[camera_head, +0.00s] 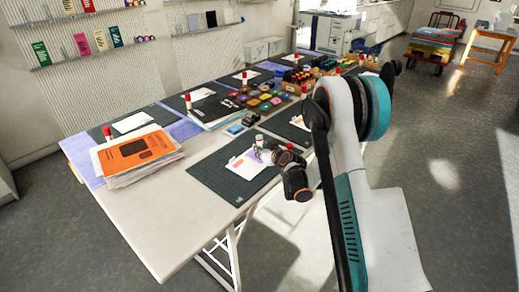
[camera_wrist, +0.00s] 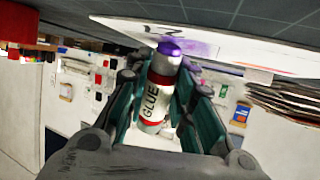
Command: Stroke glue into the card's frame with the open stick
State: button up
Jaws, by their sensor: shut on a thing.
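My gripper (camera_wrist: 160,88) is shut on the glue stick (camera_wrist: 152,105), a white tube with red bands and "GLUE" lettering. Its cap is off, and the purple glue tip (camera_wrist: 170,46) points at the white card (camera_wrist: 240,45). The tip meets the card in the picture, but I cannot tell whether they touch. A purple patch shows on the card beside the tip. In the head view, my gripper (camera_head: 266,154) is over the card (camera_head: 246,167), which has orange and lilac parts and lies on a dark cutting mat (camera_head: 222,183). The card's frame is partly hidden.
An orange booklet on a paper stack (camera_head: 138,150) lies to the left. Paint pots (camera_head: 265,98) and a small blue box (camera_head: 236,129) stand behind the mat. Other mats with cards and red-topped sticks line the table. The table's front left (camera_head: 160,215) is bare.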

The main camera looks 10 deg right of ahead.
jog(key=shift+w+d, duration=0.2)
jog(key=shift+d, duration=0.3)
jog(key=shift+w+d, duration=0.45)
jog(key=shift+w+a, duration=0.8)
jog(key=shift+w, duration=0.15)
jog(key=shift+w+a, duration=0.75)
jog(key=shift+w, duration=0.2)
jog(key=shift+w+a, duration=0.45)
jog(key=shift+w, duration=0.1)
jog(key=shift+r, duration=0.15)
notch_tip(320, 180, up, 7)
jog(key=p, duration=0.3)
